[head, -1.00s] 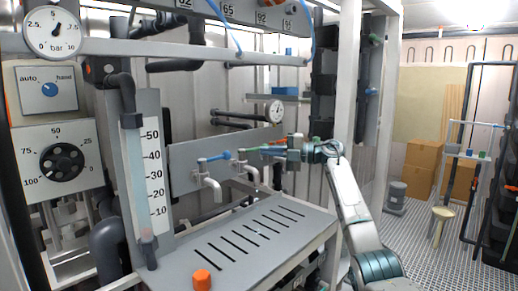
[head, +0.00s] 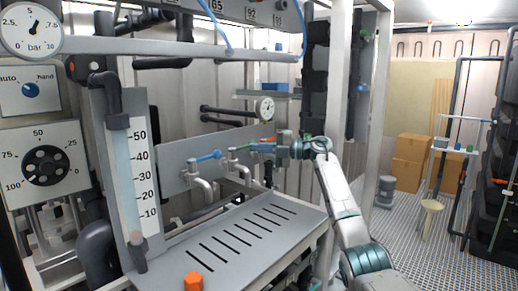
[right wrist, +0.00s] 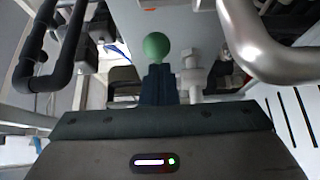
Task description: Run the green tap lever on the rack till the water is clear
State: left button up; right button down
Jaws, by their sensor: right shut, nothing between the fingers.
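The green tap lever (head: 240,148) is on the rack panel, above a curved metal spout (head: 240,170). Its round green knob (right wrist: 157,46) shows in the right wrist view just beyond my fingertips. My right gripper (head: 257,147) comes in from the right at the lever's height. Its fingers (right wrist: 157,76) are shut with nothing between them, tips close to the knob; I cannot tell whether they touch it. A pale tap fitting (right wrist: 191,76) is beside the fingers. I cannot make out any water at the spout. My left gripper is not in view.
A blue-lever tap (head: 205,156) stands just left of the green one. Below is a slotted grey drain shelf (head: 235,243) with an orange knob (head: 193,281). A level tube (head: 122,180) with a scale is at left. A gauge (head: 264,108) is behind my gripper.

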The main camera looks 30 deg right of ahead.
jog(key=s+a+r+b, duration=0.2)
jog(key=s+a+b, duration=0.1)
jog(key=s, duration=0.4)
jog(key=s+a+r+b, duration=0.3)
jog(key=s+a+b, duration=0.1)
jog(key=s+b, duration=0.2)
jog(key=shift+s+a, duration=0.15)
jog(key=shift+s, duration=0.5)
